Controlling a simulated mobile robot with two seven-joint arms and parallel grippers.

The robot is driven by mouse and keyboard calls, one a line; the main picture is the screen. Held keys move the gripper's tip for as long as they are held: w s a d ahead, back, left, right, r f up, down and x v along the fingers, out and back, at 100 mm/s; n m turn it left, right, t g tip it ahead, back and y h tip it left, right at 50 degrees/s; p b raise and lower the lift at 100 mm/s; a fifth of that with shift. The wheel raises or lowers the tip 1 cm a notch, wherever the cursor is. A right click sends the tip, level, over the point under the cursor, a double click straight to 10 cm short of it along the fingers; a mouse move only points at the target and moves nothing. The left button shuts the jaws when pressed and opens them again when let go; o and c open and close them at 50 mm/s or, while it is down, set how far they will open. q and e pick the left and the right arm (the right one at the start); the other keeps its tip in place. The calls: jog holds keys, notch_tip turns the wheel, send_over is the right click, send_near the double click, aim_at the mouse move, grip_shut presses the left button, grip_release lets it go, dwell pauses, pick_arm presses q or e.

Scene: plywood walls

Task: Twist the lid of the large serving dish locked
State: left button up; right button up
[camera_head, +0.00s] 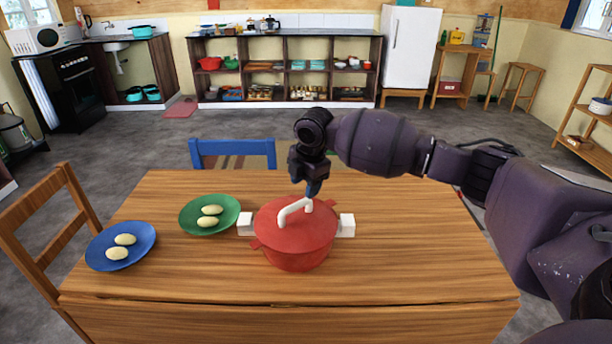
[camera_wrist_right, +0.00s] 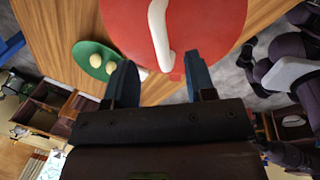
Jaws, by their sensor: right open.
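The large serving dish is a red pot (camera_head: 296,262) standing upright on the wooden table. Its red lid (camera_head: 312,234) sits on top and has a white bar handle (camera_head: 294,211). White blocks show at the dish's left and right sides. My right gripper (camera_head: 313,190) is just above the far end of the handle, pointing down. In the right wrist view, the gripper (camera_wrist_right: 157,85) is open, with its blue fingers apart and the near end of the white handle (camera_wrist_right: 160,35) just ahead of the gap. The red lid (camera_wrist_right: 205,25) fills the top there. My left gripper is not in view.
A green plate (camera_head: 190,222) and a blue plate (camera_head: 100,258), each with two pale oval items, lie left of the dish. The table (camera_head: 420,245) is clear to the right. Chairs stand at the left and behind the table. Shelves and a fridge (camera_head: 411,48) are far back.

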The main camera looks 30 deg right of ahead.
aim_at(302, 201)
jog(key=f, duration=0.3)
jog(key=w+f+b, duration=0.1)
jog(key=f, duration=0.3)
jog(key=shift+w+a, duration=0.1)
jog(key=shift+w, duration=0.1)
jog(key=shift+f, duration=0.25)
jog(key=c, duration=0.9)
grip_shut()
